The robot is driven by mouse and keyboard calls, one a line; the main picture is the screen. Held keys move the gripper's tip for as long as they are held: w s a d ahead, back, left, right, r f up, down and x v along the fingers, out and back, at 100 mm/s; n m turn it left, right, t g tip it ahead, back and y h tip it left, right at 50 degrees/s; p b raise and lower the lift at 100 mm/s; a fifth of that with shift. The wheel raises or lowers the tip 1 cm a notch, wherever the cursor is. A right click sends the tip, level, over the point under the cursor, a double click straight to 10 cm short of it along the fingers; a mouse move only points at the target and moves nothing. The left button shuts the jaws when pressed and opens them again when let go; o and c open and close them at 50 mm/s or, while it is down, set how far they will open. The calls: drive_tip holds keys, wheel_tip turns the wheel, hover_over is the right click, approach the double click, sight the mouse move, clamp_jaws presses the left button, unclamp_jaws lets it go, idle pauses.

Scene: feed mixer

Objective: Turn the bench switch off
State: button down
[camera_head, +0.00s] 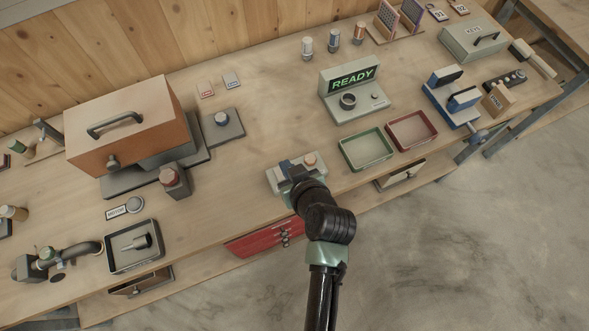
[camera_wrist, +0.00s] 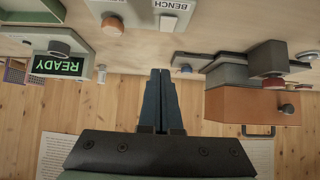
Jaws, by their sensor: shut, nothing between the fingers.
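The bench switch box (camera_head: 275,180) is a small light-grey box near the bench's front edge in the head view, partly covered by my gripper. A pale orange button shows on its right side. In the head view my gripper (camera_head: 289,168) is over the box; contact cannot be told. The switch setting is not readable.
A grey device with a green "READY" display (camera_head: 352,80) stands behind and right. Green (camera_head: 347,155) and red (camera_head: 393,131) trays lie to the right. A brown-orange mixer housing (camera_head: 125,120) stands left. The bench top between mixer and READY device is mostly clear.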

drive_tip(key=shift+w+r+b+v, duration=0.1)
drive_tip(key=shift+w+r+v, duration=0.05)
drive_tip(key=shift+v, duration=0.75)
drive_tip(key=shift+w+r+b+v, duration=0.1)
drive_tip(key=shift+r+b+v, duration=0.1)
drive_tip(key=shift+v, duration=0.75)
drive_tip(key=shift+w+r+b+v, duration=0.1)
drive_tip(key=shift+w+r+v, duration=0.05)
drive_tip(key=shift+v, duration=0.75)
drive_tip(key=shift+a, duration=0.1)
drive_tip(key=w+r+m+t+h+b, duration=0.1)
drive_tip(key=w+r+t, duration=0.4)
drive_tip(key=r, duration=1)
drive_tip(key=w+r+t+h, duration=0.1)
drive_tip(key=w+r+t, duration=0.35)
drive_tip(key=r, duration=0.95)
drive_tip(key=s+a+r+m+t, duration=0.1)
drive_tip(key=s+r+t, duration=0.1)
drive_tip(key=r, duration=0.8)
drive_tip(key=s+r+t, duration=0.3)
drive_tip(key=s+r, duration=0.2)
drive_tip(key=r, duration=0.5)
drive_tip(key=s+a+r+m+t+h+b, duration=0.1)
drive_tip(key=s+r+t, duration=0.2)
drive_tip(key=r, duration=0.6)
drive_tip(key=shift+s+a+r+m, duration=0.2)
drive_tip(key=shift+a+r+m, duration=0.1)
drive_tip(key=shift+r, duration=0.1)
drive_tip(key=shift+t, duration=0.25)
